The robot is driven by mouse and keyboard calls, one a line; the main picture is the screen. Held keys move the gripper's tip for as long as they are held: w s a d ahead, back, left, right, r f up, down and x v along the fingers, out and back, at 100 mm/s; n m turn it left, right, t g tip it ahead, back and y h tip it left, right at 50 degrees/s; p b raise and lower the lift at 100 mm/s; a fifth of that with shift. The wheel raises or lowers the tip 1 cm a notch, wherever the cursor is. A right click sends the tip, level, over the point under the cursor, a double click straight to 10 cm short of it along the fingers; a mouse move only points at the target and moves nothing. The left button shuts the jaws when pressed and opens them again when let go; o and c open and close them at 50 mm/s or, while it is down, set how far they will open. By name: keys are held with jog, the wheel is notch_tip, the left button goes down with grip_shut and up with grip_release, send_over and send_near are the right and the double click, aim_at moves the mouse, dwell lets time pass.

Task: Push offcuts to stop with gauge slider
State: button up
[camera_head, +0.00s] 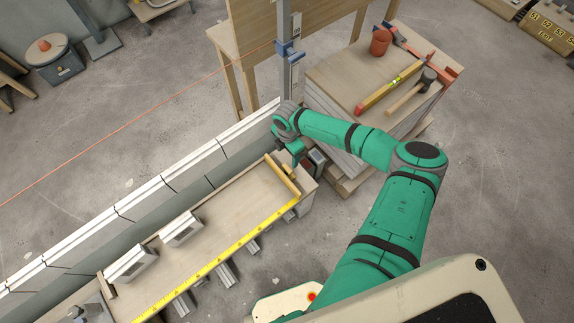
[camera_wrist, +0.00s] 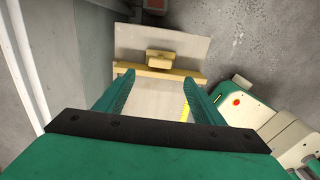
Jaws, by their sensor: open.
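The gauge slider, a yellow wooden bar with a small raised block, lies across the right end of the wooden bench (camera_head: 235,205) in the head view (camera_head: 281,176). In the wrist view the slider (camera_wrist: 160,71) lies just beyond my fingertips, its block toward the far side. My gripper (camera_head: 297,156) is open and empty above that bench end; its two green fingers (camera_wrist: 158,92) point toward the slider, apart from it as far as I can tell. Two grey offcuts, one (camera_head: 182,229) and another (camera_head: 131,263), sit on the bench to the left. A wooden strip (camera_head: 106,285), likely the stop, lies beyond them.
A yellow measuring tape (camera_head: 215,262) runs along the bench's front edge. A grey wall with a white top (camera_head: 150,195) borders its back. A stack of boards (camera_head: 350,80) with a mallet (camera_head: 412,92) and a level stands behind right. Bench surface between slider and offcuts is clear.

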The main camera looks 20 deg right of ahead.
aim_at(287, 168)
notch_tip(287, 168, down, 11)
jog(key=shift+s+r, duration=0.1)
jog(key=shift+r, duration=0.05)
dwell(0.4)
jog(key=c, duration=1.5)
jog(key=shift+a, duration=0.1)
